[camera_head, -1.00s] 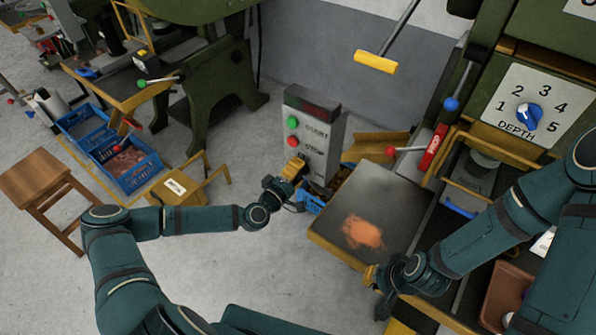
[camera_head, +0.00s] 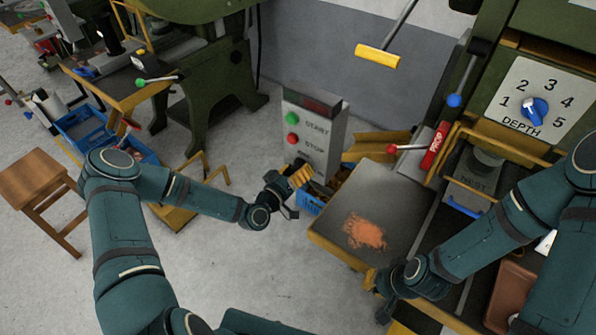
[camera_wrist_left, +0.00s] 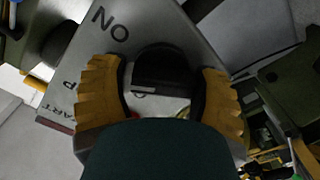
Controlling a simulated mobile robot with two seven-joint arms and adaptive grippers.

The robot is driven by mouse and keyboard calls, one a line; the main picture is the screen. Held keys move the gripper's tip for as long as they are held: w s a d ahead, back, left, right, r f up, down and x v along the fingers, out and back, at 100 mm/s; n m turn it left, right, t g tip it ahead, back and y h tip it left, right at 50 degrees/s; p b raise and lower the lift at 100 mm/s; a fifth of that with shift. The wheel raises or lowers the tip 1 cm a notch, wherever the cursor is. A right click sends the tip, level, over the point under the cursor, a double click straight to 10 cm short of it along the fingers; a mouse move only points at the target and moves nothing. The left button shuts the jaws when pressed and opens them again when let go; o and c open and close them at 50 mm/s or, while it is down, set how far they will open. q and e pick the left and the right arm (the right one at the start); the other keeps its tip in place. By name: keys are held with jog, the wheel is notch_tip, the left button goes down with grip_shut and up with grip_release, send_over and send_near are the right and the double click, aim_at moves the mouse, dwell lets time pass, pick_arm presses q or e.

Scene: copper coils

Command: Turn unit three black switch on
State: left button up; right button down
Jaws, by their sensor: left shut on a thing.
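The grey control box (camera_head: 333,128) stands in the middle of the head view, with a green START button (camera_head: 292,118) and a red STOP button (camera_head: 292,138). My left gripper (camera_head: 303,174) is at the lower part of its front face. In the left wrist view, its yellow fingers (camera_wrist_left: 160,88) are shut on the round black switch (camera_wrist_left: 165,68), one on each side. The switch has a short white mark, and ON lettering is printed up and left of it. The head view hides the switch. My right gripper (camera_head: 374,284) is beside the press table; its fingers are mostly hidden.
A press table (camera_head: 385,190) with an orange copper heap (camera_head: 365,232) lies right of the box. A blue crate (camera_head: 311,204) is below the box. A red-knobbed PROP lever (camera_head: 410,148) and a DEPTH dial (camera_head: 534,110) are at right.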

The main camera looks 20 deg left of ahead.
pick_arm(q)
jog(key=m+b, duration=0.1)
jog(key=m, duration=0.2)
jog(key=shift+f+m, duration=0.1)
jog(key=shift+m, duration=0.3)
jog(key=shift+m+b, duration=1.1)
jog(key=shift+m, duration=0.7)
jog(key=o, duration=1.2)
jog(key=shift+s, duration=0.1)
jog(key=v, duration=1.2)
